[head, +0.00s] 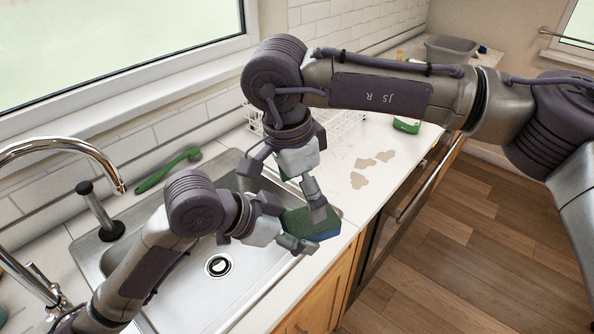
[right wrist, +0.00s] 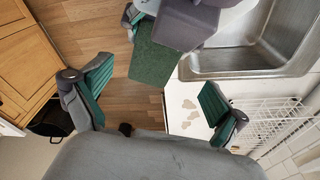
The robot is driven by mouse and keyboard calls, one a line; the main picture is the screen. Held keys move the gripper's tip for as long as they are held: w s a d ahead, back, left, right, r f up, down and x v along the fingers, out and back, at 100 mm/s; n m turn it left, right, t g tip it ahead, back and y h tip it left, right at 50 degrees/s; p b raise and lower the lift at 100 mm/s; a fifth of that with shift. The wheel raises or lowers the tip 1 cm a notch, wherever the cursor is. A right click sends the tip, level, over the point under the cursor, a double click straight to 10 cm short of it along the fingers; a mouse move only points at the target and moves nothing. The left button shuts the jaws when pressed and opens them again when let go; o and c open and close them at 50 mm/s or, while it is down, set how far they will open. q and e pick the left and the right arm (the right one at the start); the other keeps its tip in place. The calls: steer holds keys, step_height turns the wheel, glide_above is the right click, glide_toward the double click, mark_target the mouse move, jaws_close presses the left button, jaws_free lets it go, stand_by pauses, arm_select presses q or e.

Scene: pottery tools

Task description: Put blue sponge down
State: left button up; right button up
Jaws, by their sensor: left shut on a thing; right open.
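The sponge (head: 318,220) has a dark green scouring top and a blue lower layer. It is at the sink's right rim, near the counter's front edge. My left gripper (head: 288,228) is shut on it. In the right wrist view the sponge's green face (right wrist: 162,58) hangs below the grey left gripper (right wrist: 190,25). My right gripper (head: 282,180) is open just above and behind the left one, and I see nothing between its fingers (right wrist: 153,102). Whether the sponge touches the surface below is unclear.
The steel sink (head: 217,292) lies under my arms, with a faucet (head: 62,145) at left. A green brush (head: 168,170) lies behind the sink. A white wire rack (head: 345,125) stands beyond my right gripper. Brownish stains (head: 365,163) mark the right counter.

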mark_target(305, 218)
steer(key=f, duration=0.6)
steer(key=shift+w+d, duration=0.25)
steer(key=shift+d, duration=0.15)
steer(key=c, duration=0.8)
steer(key=o, duration=0.8)
steer(key=shift+r, duration=0.1)
